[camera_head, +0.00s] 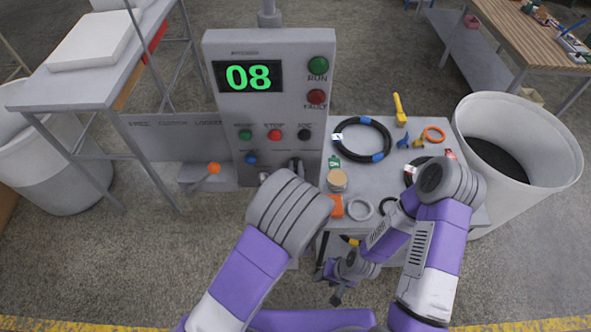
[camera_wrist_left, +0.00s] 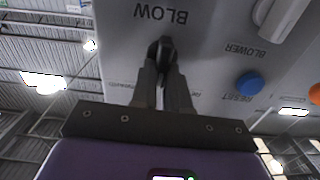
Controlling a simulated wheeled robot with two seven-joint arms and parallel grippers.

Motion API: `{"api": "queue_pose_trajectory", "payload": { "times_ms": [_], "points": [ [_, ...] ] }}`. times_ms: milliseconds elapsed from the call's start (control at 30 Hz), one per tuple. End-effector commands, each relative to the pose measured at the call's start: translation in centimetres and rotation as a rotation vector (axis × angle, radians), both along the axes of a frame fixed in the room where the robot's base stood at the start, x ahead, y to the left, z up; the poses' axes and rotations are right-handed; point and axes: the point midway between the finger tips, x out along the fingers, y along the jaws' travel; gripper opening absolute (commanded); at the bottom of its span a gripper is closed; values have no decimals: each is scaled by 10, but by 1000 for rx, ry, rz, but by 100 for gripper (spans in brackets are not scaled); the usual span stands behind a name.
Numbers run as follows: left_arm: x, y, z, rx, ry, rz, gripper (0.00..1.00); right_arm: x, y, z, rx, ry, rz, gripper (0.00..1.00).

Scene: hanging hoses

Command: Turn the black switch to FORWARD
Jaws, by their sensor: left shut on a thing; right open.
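The black switch (camera_wrist_left: 160,46) shows in the left wrist view on the grey panel, beside the word BLOW, which appears upside down. My left gripper (camera_wrist_left: 162,72) is shut on the switch, its two fingers on either side of it. In the head view my left wrist covers most of that gripper and the lower panel, so the switch's angle is hard to judge. My right gripper (camera_head: 338,294) is open and empty, low in the head view, away from the panel.
In the left wrist view, a blue RESET button (camera_wrist_left: 249,84) and a pale BLOWER handle (camera_wrist_left: 282,15) sit near the fingers. A table with hoses (camera_head: 360,140) and a white bin (camera_head: 530,180) stand right.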

Motion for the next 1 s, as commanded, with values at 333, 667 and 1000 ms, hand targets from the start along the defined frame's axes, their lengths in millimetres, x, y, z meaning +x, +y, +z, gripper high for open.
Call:
{"api": "queue_pose_trajectory", "payload": {
  "times_ms": [333,667,1000],
  "points": [
    [0,-3,-1,210,-3,0,0,0,0,-12,0,0,0,43],
    [0,-7,-1,493,-4,-1,0,0,0,-18,0,0,0,43],
    [0,-9,-2,697,-5,-1,0,0,0,-20,0,0,0,43]
  ]
}}
